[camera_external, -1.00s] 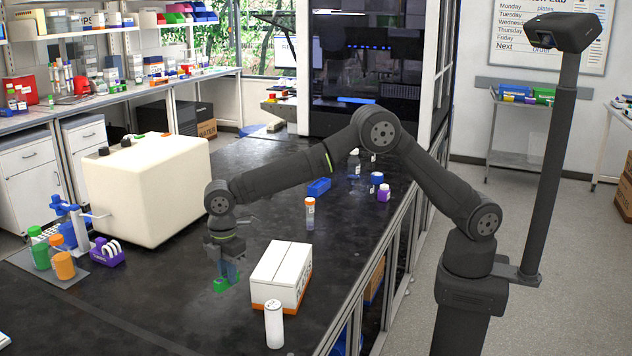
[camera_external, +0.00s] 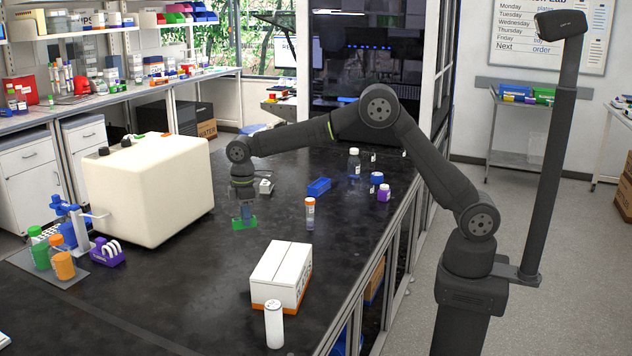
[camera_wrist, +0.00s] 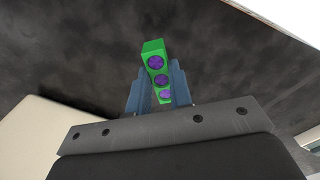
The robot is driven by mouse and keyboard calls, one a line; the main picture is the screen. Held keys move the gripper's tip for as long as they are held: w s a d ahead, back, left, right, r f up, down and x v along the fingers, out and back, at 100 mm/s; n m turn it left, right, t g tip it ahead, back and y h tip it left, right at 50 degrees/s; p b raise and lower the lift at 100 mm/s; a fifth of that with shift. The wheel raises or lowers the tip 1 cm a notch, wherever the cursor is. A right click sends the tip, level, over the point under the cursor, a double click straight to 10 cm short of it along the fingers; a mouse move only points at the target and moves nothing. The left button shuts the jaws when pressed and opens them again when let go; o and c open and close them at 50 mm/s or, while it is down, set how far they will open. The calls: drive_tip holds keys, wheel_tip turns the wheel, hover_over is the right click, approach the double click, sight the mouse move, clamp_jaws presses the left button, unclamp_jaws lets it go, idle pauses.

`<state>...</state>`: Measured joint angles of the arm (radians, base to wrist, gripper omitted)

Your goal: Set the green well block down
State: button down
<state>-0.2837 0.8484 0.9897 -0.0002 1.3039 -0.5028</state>
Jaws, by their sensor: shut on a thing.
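The green well block (camera_external: 246,223) is between the fingers of my gripper (camera_external: 243,212), right of the large cream box. In the wrist view the block (camera_wrist: 153,47) shows a row of purple-topped wells, and my gripper's blue-grey fingers (camera_wrist: 158,88) are shut on its two sides. The block hangs below the wrist over the black bench top (camera_external: 200,290). I cannot tell whether its underside touches the bench.
The cream box (camera_external: 150,190) stands close on the left. An orange-capped tube (camera_external: 310,214) and a blue tray (camera_external: 319,187) are to the right. A white carton (camera_external: 281,275) and white bottle (camera_external: 274,324) stand nearer. A small pale item (camera_external: 266,187) lies behind my gripper.

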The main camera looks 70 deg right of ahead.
drive_tip(key=w+d+r+m, duration=0.1)
drive_tip(key=d+m, duration=0.8)
drive_tip(key=d, duration=1.7)
drive_tip(key=shift+w+r, duration=0.2)
drive_tip(key=shift+w, duration=0.3)
drive_tip(key=shift+a, duration=0.1)
drive_tip(key=s+d+f, duration=0.3)
drive_tip(key=s+d, duration=0.7)
drive_tip(key=s, duration=0.4)
drive_tip(key=f, duration=0.6)
drive_tip(key=shift+s, duration=0.4)
drive_tip(key=shift+f, duration=2.05)
